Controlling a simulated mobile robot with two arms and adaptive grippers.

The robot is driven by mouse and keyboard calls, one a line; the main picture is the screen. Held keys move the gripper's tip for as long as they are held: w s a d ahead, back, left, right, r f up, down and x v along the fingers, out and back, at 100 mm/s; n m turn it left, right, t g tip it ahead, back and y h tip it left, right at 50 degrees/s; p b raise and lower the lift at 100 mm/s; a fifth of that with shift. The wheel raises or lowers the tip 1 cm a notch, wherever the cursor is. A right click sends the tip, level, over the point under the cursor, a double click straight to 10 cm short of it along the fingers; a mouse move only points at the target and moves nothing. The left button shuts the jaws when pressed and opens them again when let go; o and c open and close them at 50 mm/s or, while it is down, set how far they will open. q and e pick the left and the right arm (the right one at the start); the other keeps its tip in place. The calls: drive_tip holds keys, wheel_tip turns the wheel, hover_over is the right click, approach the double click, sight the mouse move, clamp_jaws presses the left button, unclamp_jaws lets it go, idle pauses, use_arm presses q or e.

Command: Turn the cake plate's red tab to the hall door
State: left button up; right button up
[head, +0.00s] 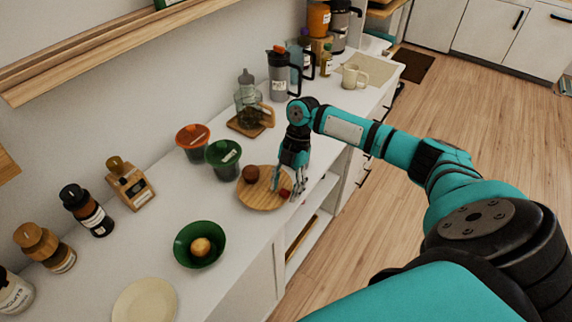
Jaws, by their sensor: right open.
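The cake plate (259,199) is a round wooden board on the white counter, close to its front edge. A small brown cake or ball (251,174) sits on its far left part. The red tab (285,193) shows at the plate's right rim. My right gripper (287,188) points down over the right side of the plate, its fingers apart right at the red tab. I cannot tell whether the fingers touch the tab. The hall door is not clearly identifiable in this view. My left gripper is not in view.
A green bowl (187,248) with a round item stands left of the plate, and a cream plate (147,303) lies nearer. Red (193,141) and green (223,155) containers and a glass bottle on a wooden stand (248,118) stand behind. Open floor (440,115) lies right.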

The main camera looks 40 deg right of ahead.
drive_tip(key=v, duration=1.2)
drive_tip(key=shift+d, duration=0.1)
